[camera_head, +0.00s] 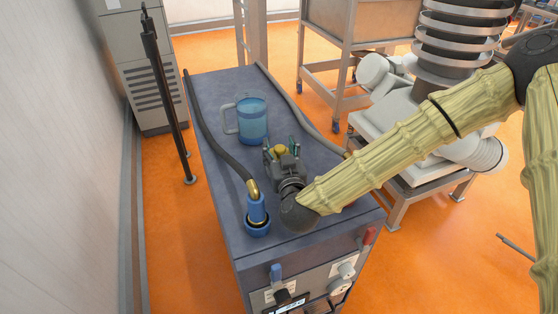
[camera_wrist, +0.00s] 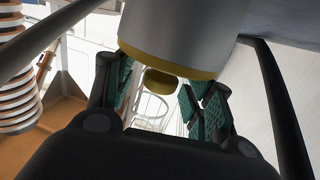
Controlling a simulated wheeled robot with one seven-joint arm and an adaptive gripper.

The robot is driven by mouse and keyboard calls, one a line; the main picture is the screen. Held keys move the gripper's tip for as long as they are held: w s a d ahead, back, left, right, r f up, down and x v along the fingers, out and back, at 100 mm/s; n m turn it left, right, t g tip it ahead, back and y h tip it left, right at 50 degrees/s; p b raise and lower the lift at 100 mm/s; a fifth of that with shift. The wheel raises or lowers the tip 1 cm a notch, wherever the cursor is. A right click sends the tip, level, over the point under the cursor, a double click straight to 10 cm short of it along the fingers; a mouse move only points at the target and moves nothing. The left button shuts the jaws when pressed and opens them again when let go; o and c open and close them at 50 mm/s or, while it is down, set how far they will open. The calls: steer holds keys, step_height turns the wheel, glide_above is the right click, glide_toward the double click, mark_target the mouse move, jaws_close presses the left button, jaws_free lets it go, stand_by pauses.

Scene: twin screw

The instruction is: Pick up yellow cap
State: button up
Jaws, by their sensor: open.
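The yellow cap (camera_head: 281,150) shows as a small yellow patch at my gripper on the blue-grey cabinet top. In the wrist view a dark yellow rounded piece (camera_wrist: 173,83) sits between the fingers, below a large grey cylinder (camera_wrist: 185,30) with a yellow rim. I cannot tell whether that piece and the rim are one part. My gripper (camera_wrist: 160,93) is open, its green-padded fingers on either side of the yellow piece. Contact is not clear. In the head view my gripper (camera_head: 282,148) is small and partly hides what is under it.
A translucent blue mug (camera_head: 254,122) stands behind my gripper. A blue connector (camera_head: 257,214) on a dark hose (camera_head: 215,145) stands to the left. Another hose (camera_head: 300,112) runs along the right side, partly behind my arm.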

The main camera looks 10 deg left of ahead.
steer(key=shift+c, duration=0.2)
jaws_close()
steer(key=shift+r, duration=0.15)
